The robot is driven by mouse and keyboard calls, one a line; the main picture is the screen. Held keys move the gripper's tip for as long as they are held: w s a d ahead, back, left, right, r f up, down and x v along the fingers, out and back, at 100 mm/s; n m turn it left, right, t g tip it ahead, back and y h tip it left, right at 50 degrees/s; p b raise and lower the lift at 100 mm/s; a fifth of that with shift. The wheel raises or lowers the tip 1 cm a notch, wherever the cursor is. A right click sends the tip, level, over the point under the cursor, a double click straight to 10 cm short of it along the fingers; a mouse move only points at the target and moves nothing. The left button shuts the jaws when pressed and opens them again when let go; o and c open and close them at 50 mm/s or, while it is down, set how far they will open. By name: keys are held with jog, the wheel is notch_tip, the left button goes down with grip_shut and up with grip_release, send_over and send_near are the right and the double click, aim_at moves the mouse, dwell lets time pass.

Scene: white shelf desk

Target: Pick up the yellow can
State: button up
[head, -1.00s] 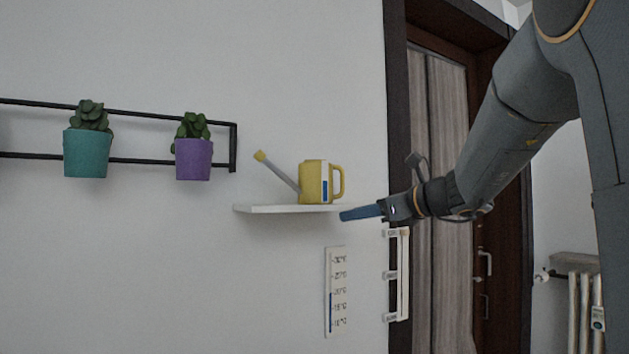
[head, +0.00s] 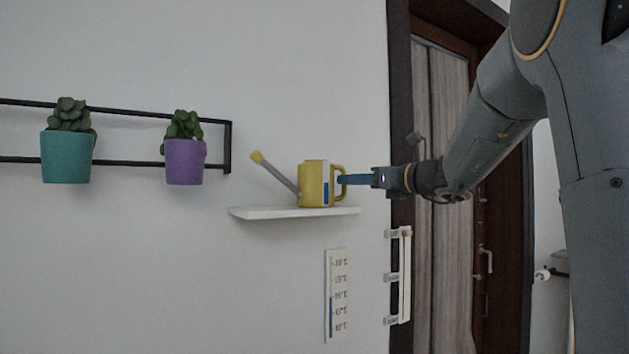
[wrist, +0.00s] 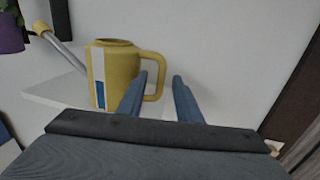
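The yellow can (head: 313,184) is a watering can with a grey spout to the left, a handle to the right and a white and blue label. It stands upright on a small white shelf (head: 290,213). My gripper (head: 345,180) is level with the handle, at its right side in the head view. In the wrist view the can (wrist: 122,66) is left of centre. My gripper (wrist: 160,82) is open there, its two blue fingers apart. I cannot tell whether a finger touches the handle.
A teal pot (head: 66,157) and a purple pot (head: 185,162) with plants hang on a black rail to the left. A thermometer (head: 336,295) and a white rack (head: 398,276) are on the wall below. A dark door frame (head: 400,120) is at right.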

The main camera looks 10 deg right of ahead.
aim_at(344, 190)
jog(key=p+x, duration=0.2)
jog(key=x, duration=0.2)
jog(key=shift+w+d+f, duration=0.1)
grip_shut()
